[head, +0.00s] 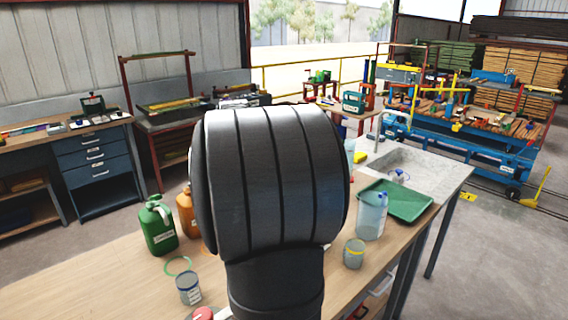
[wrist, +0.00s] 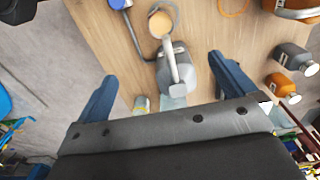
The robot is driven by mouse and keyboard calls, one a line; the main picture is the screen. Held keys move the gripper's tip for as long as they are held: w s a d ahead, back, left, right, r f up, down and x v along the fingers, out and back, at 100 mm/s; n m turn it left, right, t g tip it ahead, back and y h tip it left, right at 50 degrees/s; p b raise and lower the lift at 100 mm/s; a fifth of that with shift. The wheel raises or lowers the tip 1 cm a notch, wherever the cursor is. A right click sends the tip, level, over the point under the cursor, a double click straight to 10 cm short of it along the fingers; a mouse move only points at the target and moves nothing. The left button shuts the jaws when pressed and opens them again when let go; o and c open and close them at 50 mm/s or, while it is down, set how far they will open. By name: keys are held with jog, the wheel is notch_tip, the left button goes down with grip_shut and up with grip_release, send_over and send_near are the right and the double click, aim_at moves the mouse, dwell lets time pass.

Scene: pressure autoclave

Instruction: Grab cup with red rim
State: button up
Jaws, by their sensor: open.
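My gripper (wrist: 163,68) is open, its two dark blue fingers spread wide above the wooden bench in the wrist view. A grey container with a pale handle (wrist: 175,70) shows below and between the fingers, with nothing seen gripped. In the head view a red-topped thing (head: 203,314) is cut off by the bottom edge; I cannot tell if it is the red-rimmed cup. No red rim is clear in the wrist view. A cup with a blue rim (head: 188,288) and a cup with a yellow rim (head: 354,252) stand on the bench. My dark arm hides the bench's middle in the head view.
A green jug (head: 158,226) and an orange jug (head: 186,213) stand at the left of the bench. A clear pitcher (head: 371,216) stands before a green tray (head: 408,201) and a sink (head: 400,163) at right. A green ring (head: 178,265) lies near the blue-rimmed cup.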

dwell(0.4)
jog(key=c, duration=0.5)
jog(key=shift+f, duration=0.1)
jog(key=s+d+f+n+t+y, duration=0.4)
jog(key=f+n, duration=0.5)
jog(key=n, duration=0.9)
jog(key=shift+g+h, duration=0.4)
jog(key=shift+g, duration=0.1)
jog(key=x, duration=1.1)
jog(key=shift+s+d+f, duration=0.1)
jog(key=shift+s+f, duration=0.15)
jog(key=shift+s, duration=0.1)
jog(key=shift+w+x, duration=0.2)
jog(key=shift+x, duration=1.15)
jog(key=shift+w+x, duration=0.15)
jog(key=shift+x, duration=1.15)
